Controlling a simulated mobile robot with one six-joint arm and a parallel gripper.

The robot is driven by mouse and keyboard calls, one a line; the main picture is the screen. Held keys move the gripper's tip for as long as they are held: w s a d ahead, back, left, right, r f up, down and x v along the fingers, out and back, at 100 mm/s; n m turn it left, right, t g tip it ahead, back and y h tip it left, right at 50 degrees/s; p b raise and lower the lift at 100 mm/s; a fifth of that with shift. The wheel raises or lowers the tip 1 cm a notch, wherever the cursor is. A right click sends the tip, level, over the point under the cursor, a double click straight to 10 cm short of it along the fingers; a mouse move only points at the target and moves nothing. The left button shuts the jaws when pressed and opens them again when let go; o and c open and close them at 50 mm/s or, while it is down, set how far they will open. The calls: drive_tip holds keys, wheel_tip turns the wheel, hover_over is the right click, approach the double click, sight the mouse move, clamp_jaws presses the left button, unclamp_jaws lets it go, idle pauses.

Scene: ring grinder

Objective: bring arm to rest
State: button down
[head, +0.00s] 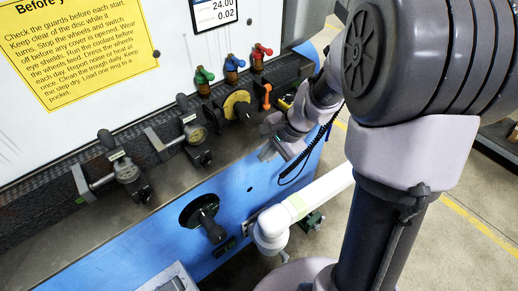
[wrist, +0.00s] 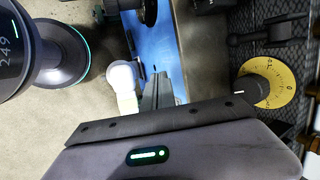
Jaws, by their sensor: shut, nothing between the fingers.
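My gripper (head: 276,151) is in front of the grinder's ledge in the head view, just below and right of a yellow dial (head: 238,104). Its fingers are together and empty. In the wrist view the shut fingers (wrist: 158,88) point up the picture, over the blue front panel (wrist: 158,35). The yellow dial (wrist: 268,82) is to their right, apart from them. My arm covers the right side of the head view and hides what lies behind it.
Two clamp-like levers (head: 125,170) stand along the ledge. Green, blue and red valves (head: 232,68) stand behind. A black knob (head: 203,215) sticks out of the blue front (head: 255,190). A white pipe (head: 300,205) runs below my gripper. Bare floor (head: 455,240) lies to the right.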

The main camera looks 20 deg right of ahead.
idle(0.3)
drive_tip(key=s+a+r+n, duration=0.4)
drive_tip(key=s+a+r, duration=0.2)
drive_tip(key=r, duration=0.4)
drive_tip(key=s+a+r+n+t+h, duration=0.1)
drive_tip(key=s+r+n, duration=0.4)
drive_tip(key=s, duration=0.7)
drive_tip(key=shift+a+t+h, duration=0.3)
drive_tip(key=shift+a+t, duration=0.3)
drive_tip(key=shift+a, duration=0.6)
drive_tip(key=shift+r, duration=0.1)
